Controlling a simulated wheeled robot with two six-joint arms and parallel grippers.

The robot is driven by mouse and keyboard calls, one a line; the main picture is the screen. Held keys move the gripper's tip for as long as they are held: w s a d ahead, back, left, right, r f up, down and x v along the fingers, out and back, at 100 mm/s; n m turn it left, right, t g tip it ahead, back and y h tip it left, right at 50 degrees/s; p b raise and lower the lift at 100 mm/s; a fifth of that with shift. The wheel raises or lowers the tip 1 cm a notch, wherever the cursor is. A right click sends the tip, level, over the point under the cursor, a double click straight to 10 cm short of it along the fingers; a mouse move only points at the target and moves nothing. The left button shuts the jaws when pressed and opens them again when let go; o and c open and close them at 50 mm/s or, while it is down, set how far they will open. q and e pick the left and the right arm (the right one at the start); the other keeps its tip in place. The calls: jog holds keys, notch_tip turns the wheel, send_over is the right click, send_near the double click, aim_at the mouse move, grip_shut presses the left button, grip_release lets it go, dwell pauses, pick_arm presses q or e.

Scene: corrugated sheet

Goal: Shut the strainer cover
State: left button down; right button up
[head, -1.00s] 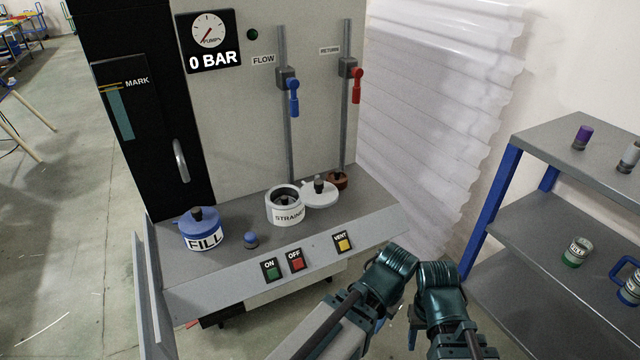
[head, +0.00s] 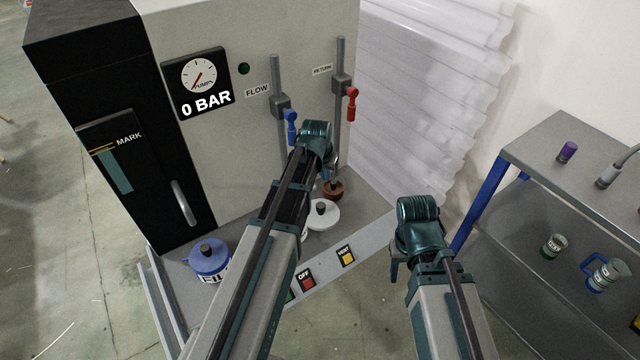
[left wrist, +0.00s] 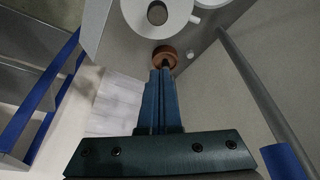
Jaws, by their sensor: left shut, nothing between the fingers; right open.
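The white strainer cover (head: 322,215), a round lid with a dark knob, lies swung open beside the strainer cup (head: 304,234), which is mostly hidden behind my left arm. In the left wrist view the cover (left wrist: 128,12) shows at the top, and part of the cup's white rim (left wrist: 208,3) is at the top right edge. My left gripper (head: 328,172) is shut and empty, past the cover and close to the brown cap (head: 333,190). Its fingertips (left wrist: 163,72) appear just short of that cap; contact cannot be told. My right gripper (head: 396,268) is open, off the console's front right.
The blue FILL pot (head: 209,258) stands at the left of the console ledge. The blue FLOW lever (head: 291,127) and red RETURN lever (head: 351,104) hang on upright pipes behind. OFF (head: 307,279) and VENT (head: 347,256) buttons line the front. A grey shelf (head: 575,150) stands right.

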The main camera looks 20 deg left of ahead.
pick_arm(q)
jog(key=b, duration=1)
send_over(327, 201)
notch_tip(327, 201, down, 10)
jog(key=shift+w, duration=0.1)
jog(key=s, duration=0.3)
jog(key=shift+s+r, duration=0.2)
jog(key=shift+r, duration=0.15)
jog(key=shift+f, duration=0.1)
jog(key=shift+a, duration=0.1)
